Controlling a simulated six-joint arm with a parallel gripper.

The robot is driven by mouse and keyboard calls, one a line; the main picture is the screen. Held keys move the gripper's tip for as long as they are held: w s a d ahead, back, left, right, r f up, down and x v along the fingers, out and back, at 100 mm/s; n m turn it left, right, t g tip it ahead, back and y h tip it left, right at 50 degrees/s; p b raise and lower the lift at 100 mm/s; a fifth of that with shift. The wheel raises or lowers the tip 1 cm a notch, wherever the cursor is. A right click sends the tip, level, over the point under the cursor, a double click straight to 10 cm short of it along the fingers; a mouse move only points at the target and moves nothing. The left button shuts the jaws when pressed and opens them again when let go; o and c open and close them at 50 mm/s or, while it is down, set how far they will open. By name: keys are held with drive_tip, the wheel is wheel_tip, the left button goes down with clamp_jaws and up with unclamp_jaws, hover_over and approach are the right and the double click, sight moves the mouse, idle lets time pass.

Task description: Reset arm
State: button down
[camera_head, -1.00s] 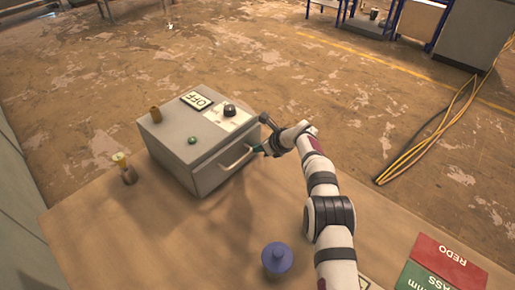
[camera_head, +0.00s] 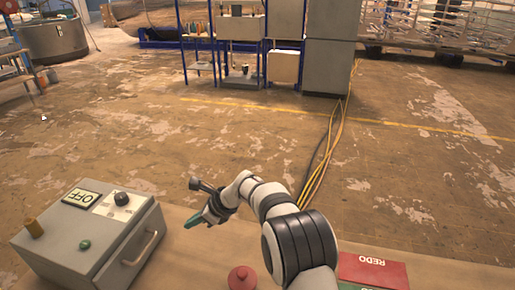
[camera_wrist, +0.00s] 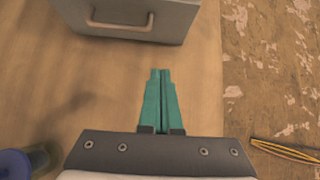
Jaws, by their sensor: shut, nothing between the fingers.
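My gripper (camera_head: 190,222), with green fingers, is shut and empty. It is raised to the right of the grey box, clear of its handle (camera_head: 140,249). In the wrist view the fingers (camera_wrist: 160,72) are together and point towards the box front (camera_wrist: 170,22), apart from the handle (camera_wrist: 120,22).
A red knobbed object (camera_head: 242,279) stands on the table near my arm. A blue round object (camera_wrist: 16,164) shows at lower left in the wrist view. A red REDO panel (camera_head: 373,269) lies right of my arm. Yellow cables (camera_head: 322,165) run along the floor beyond.

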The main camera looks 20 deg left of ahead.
drive_tip(key=s+d+r+n+h, duration=0.1)
drive_tip(key=s+d+r+n, duration=0.3)
drive_tip(key=d, duration=0.6)
drive_tip(key=s+d+r+n+h, duration=0.2)
drive_tip(key=s+d+r, duration=0.3)
drive_tip(key=d+r, duration=0.3)
drive_tip(key=s+d+f+n+h, duration=0.2)
drive_tip(key=s+d+n, duration=0.1)
drive_tip(key=s+d, duration=0.6)
drive_tip(key=s+d+f+n+h, duration=0.1)
drive_tip(key=s+d+n+h, duration=0.1)
drive_tip(key=s+d, duration=0.8)
drive_tip(key=shift+s+f+n, duration=0.35)
drive_tip(key=shift+s+n, duration=0.15)
drive_tip(key=shift+s, duration=0.75)
drive_tip(key=shift+d, duration=0.1)
